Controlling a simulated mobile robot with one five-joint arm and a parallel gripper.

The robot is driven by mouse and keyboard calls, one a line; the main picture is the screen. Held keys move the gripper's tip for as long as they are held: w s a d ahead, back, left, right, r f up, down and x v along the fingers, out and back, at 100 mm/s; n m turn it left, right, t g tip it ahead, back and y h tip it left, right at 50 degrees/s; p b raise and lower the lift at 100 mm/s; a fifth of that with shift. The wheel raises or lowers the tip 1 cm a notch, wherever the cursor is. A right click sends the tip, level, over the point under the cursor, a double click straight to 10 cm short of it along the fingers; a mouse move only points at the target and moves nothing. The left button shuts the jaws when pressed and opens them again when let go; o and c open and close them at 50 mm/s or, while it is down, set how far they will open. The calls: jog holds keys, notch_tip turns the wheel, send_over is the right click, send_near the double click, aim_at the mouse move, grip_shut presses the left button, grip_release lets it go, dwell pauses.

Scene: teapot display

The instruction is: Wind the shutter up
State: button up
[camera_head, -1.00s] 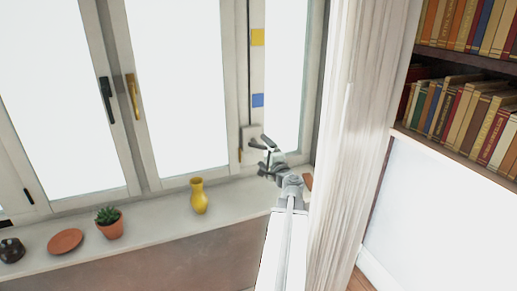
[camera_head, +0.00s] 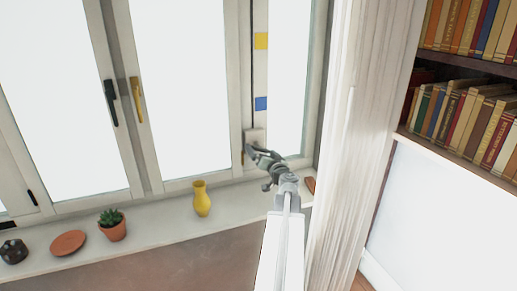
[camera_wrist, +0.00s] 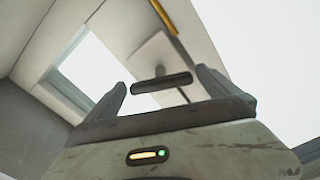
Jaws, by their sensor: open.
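A small pale box (camera_head: 254,134) is on the window frame at the right, below a thin dark vertical line. In the wrist view the box (camera_wrist: 157,58) is ahead of my gripper, with a dark bar (camera_wrist: 161,83) in front of it. The bar looks like a handle, but its attachment is unclear. My gripper (camera_head: 260,167) is open, just below and in front of the box. In the wrist view the bar appears between the spread fingers of my gripper (camera_wrist: 161,89); I cannot tell whether they touch it. I cannot make out the shutter itself against the bright panes.
A yellow vase (camera_head: 202,199), potted plant (camera_head: 111,226), terracotta plate (camera_head: 68,243) and dark pot (camera_head: 13,251) stand on the sill. A pale curtain (camera_head: 337,150) hangs close right of my arm.

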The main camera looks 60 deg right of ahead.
aim_at(258, 145)
jog(key=x, duration=0.4)
jog(key=c, duration=1.3)
jog(key=shift+o, duration=0.2)
jog(key=shift+m, duration=0.3)
jog(key=m, duration=1.1)
jog(key=shift+m, duration=0.3)
jog(key=m, duration=0.5)
jog(key=shift+r+m, duration=0.1)
jog(key=shift+m, duration=0.2)
jog(key=m, duration=0.5)
jog(key=shift+m, duration=0.4)
